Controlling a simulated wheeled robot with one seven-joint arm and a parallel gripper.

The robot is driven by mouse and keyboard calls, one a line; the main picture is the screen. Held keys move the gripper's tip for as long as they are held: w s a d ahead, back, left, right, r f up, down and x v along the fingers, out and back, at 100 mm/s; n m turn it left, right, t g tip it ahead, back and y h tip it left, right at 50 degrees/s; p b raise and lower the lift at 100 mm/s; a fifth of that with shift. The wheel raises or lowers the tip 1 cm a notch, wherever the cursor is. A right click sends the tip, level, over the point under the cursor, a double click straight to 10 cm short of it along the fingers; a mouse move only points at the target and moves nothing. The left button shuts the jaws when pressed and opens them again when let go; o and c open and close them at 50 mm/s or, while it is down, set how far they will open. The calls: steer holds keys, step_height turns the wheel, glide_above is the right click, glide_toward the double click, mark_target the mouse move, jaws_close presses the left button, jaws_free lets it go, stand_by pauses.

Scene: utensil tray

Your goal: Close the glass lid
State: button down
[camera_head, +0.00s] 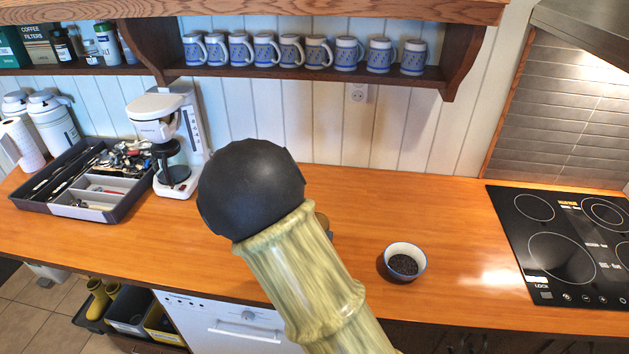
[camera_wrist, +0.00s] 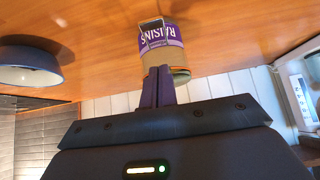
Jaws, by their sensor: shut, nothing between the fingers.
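In the wrist view, which shows the scene upside down, a jar (camera_wrist: 163,36) with a purple RAISINS label stands on the wooden counter. An orange-greenish rim (camera_wrist: 181,74) shows at its lid end; I cannot tell whether this is the glass lid or how far it is open. My gripper (camera_wrist: 158,72) has its purplish fingers together and empty, in front of the jar's lid end and overlapping it in the picture. Whether they touch cannot be told. In the head view my arm hides the gripper and nearly all of the jar (camera_head: 324,222).
A bowl of dark contents (camera_head: 404,264) stands to the right of my arm, with bare counter (camera_head: 450,215) around it. A black cooktop (camera_head: 560,245) lies farther right. A coffee maker (camera_head: 170,140) and utensil tray (camera_head: 82,213) stand left. Mugs (camera_head: 290,51) line the shelf above.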

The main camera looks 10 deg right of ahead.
steer(key=shift+s+f, duration=0.5)
steer(key=shift+f, duration=0.35)
step_height(320, 180, up, 6)
steer(key=p, duration=0.4)
steer(key=shift+w+a+f, duration=0.15)
steer(key=shift+f, duration=0.1)
steer(key=s+a+f+b, duration=0.2)
steer(key=s+f+b, duration=0.1)
steer(key=s, duration=0.5)
steer(key=shift+s+a+f, duration=0.25)
steer(key=shift+s+f, duration=0.05)
steer(key=shift+f, duration=0.25)
steer(key=shift+s, duration=0.1)
